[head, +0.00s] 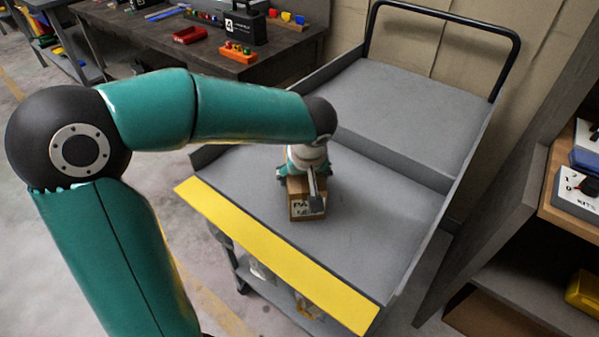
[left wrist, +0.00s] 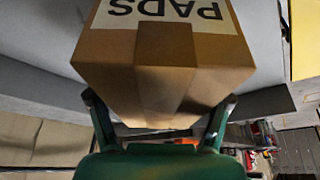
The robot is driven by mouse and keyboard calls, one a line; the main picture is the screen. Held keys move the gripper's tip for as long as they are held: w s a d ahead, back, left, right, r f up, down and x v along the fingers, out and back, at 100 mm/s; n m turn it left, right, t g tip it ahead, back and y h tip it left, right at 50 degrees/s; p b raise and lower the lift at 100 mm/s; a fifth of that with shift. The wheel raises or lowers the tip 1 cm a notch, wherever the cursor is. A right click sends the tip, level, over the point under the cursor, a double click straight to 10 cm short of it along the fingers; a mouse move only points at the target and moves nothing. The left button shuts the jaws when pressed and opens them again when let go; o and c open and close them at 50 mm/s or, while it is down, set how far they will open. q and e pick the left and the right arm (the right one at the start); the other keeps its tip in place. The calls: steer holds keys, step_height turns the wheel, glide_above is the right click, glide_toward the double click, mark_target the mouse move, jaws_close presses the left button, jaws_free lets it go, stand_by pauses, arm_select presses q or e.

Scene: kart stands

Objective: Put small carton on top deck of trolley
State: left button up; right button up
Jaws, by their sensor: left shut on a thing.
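The small carton (head: 307,207) is brown with a white printed label. It is at the near part of the grey top deck (head: 375,215) of the trolley; whether it touches the deck or hangs just above it I cannot tell. My left gripper (head: 305,190) is shut on the carton from above and hides part of it in the head view. In the left wrist view the carton (left wrist: 165,70) fills the upper middle, its label reading "PADS" upside down, with the fingers of the left gripper (left wrist: 160,122) at its two sides. My right gripper is not in view.
The trolley has a yellow front strip (head: 275,255), raised side edges and a black push handle (head: 450,15) at the far end. A dark workbench (head: 285,55) with bins stands at the back left. A shelf unit (head: 500,200) stands close on the right. The far deck is clear.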

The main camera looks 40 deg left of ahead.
arm_select(q)
steer(key=o, duration=1.7)
steer(key=shift+r, duration=0.2)
steer(key=p+v, duration=0.2)
steer(key=v, duration=0.9)
steer(key=shift+s+d+r, duration=0.15)
steer(key=shift+d+r, duration=0.05)
steer(key=shift+r, duration=0.15)
